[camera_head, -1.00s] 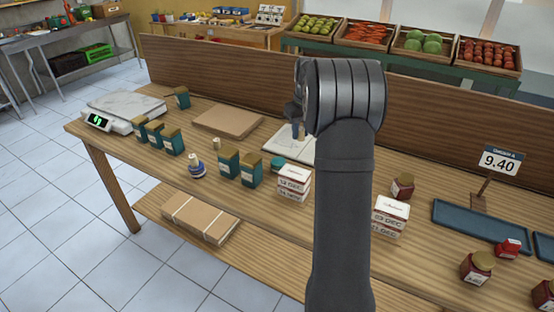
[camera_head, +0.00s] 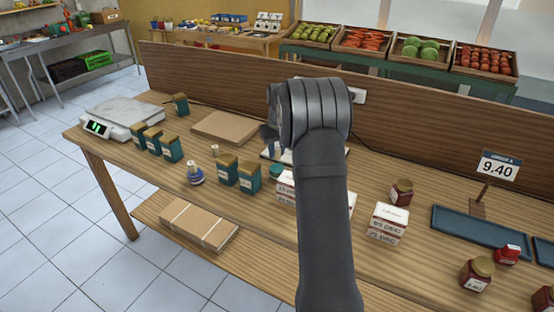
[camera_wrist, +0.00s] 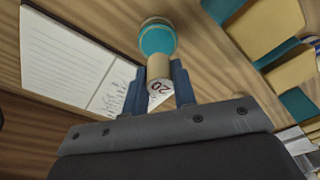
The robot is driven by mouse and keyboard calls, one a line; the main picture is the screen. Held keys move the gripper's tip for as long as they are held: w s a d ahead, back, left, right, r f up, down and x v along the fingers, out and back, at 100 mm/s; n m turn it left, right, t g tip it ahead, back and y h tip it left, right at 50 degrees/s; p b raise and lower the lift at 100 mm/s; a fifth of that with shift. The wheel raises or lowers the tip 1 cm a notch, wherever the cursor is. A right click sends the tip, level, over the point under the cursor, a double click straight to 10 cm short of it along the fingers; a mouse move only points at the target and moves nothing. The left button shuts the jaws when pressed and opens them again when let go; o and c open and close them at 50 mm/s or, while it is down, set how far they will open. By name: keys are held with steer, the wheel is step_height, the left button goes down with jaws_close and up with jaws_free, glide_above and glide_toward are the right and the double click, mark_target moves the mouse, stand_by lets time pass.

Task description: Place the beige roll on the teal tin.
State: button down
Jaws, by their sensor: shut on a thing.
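The beige roll (camera_wrist: 158,67) is held between the two fingers of my gripper (camera_wrist: 158,86), with dark digits at its near end. In the wrist view the round teal tin (camera_wrist: 157,37) lies just beyond the roll, and the roll partly overlaps its near edge. Whether they touch I cannot tell. My wrist hides the held roll there.
An open notebook (camera_wrist: 75,55) lies beside the gripper. Stacked white boxes (camera_head: 286,187) and teal packets with tan tops (camera_head: 249,178) stand close to the tin.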

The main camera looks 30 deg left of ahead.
mark_target(277, 159)
steer(key=shift+f, duration=1.95)
steer(key=shift+f, duration=0.15)
steer(key=c, duration=1.2)
jaws_free()
steer(key=shift+o, duration=0.2)
step_height(277, 159, up, 12)
steer(key=d, duration=0.1)
steer(key=shift+s, duration=0.4)
steer(key=shift+d, duration=0.1)
